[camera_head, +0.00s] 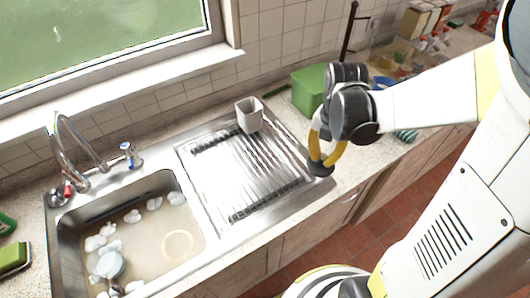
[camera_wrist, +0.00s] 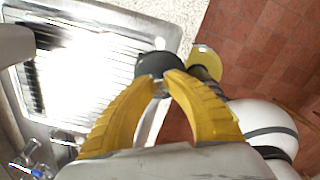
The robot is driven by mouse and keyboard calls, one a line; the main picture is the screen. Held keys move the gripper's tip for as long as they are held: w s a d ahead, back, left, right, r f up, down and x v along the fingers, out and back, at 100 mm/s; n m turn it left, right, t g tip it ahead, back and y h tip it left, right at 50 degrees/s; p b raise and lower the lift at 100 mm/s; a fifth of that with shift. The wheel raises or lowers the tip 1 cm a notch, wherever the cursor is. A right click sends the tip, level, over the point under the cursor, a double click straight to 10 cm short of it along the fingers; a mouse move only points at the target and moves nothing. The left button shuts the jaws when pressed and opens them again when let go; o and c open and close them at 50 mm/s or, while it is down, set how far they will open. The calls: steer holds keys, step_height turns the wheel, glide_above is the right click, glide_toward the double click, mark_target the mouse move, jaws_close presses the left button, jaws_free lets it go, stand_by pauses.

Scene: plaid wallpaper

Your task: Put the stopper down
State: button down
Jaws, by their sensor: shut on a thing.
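My gripper (camera_head: 324,160) has yellow fingers and hangs over the front right corner of the metal drainboard (camera_head: 228,170). It is shut on a dark, round stopper (camera_head: 320,170), which is also seen at the fingertips (camera_wrist: 168,82) in the wrist view. There the stopper (camera_wrist: 157,63) appears near the drainboard's edge (camera_wrist: 125,22). I cannot tell whether it touches the surface below. The fingers hide part of it.
The sink (camera_head: 135,235) at left holds cloudy water, white clumps and dishes. A beige cup (camera_head: 249,115) stands at the drainboard's back. A green box (camera_head: 309,90) is behind my gripper. The drainboard's ribbed middle is clear; the red tiled floor (camera_head: 345,245) lies beyond the counter's front edge.

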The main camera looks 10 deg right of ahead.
steer(key=w+a+f+b, duration=0.1)
steer(key=w+a+f, duration=0.2)
steer(key=w+a+f+b, duration=0.1)
steer(key=w+a+f, duration=0.2)
steer(key=shift+w+a, duration=0.35)
steer(key=shift+w, duration=0.05)
steer(key=shift+f+b, duration=0.65)
steer(key=shift+f, duration=1.3)
steer(key=shift+f, duration=0.1)
steer(key=c, duration=1.4)
jaws_free()
